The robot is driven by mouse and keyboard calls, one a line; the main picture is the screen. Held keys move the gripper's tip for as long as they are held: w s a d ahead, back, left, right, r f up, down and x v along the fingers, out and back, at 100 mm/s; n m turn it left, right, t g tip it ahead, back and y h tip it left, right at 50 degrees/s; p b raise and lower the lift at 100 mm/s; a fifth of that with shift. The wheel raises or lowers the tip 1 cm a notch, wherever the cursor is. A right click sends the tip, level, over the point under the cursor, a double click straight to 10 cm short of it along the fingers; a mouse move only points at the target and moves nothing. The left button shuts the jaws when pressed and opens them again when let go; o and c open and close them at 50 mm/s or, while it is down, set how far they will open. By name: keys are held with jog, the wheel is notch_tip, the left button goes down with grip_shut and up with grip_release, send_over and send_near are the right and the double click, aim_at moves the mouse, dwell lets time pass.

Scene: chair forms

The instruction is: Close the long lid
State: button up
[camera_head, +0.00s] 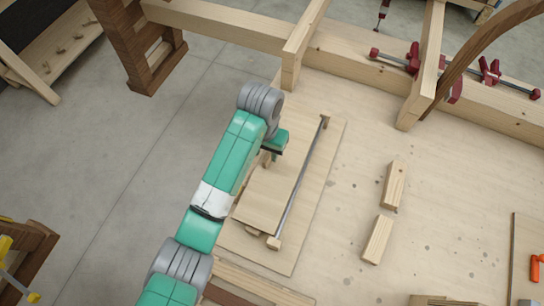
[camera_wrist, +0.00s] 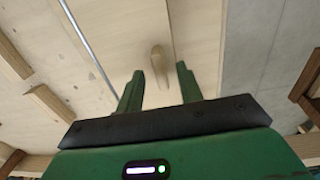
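The long lid (camera_head: 287,178) is a pale wooden panel lying on a larger wooden board (camera_head: 283,258). A thin metal rod (camera_head: 300,178) runs along its right side between two small wooden end blocks; the rod also shows in the wrist view (camera_wrist: 85,38). I cannot tell how far the lid is raised, if at all. My gripper (camera_wrist: 160,88) has its two green fingers apart, with nothing between the tips. A rounded wooden knob (camera_wrist: 158,58) is just beyond the fingertips, roughly in line with the gap. In the head view my gripper (camera_head: 268,156) is over the lid's left side, partly hidden by my arm.
Two loose wooden blocks (camera_head: 393,187) (camera_head: 377,240) lie right of the board on the workbench (camera_head: 440,200). Wooden beams with red clamps (camera_head: 413,58) run along the back. A curved dark wooden piece (camera_head: 480,50) rises at the upper right. The bench between blocks and board is clear.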

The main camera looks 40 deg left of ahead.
aim_at(267, 157)
jog(key=shift+w+f, duration=0.1)
jog(key=shift+f, duration=1.75)
jog(key=shift+d, duration=0.1)
grip_shut()
jog(key=shift+r+p, duration=0.35)
jog(key=shift+p, duration=0.75)
jog(key=shift+f, duration=0.15)
grip_release()
notch_tip(267, 157, up, 8)
jog(key=shift+f, duration=0.1)
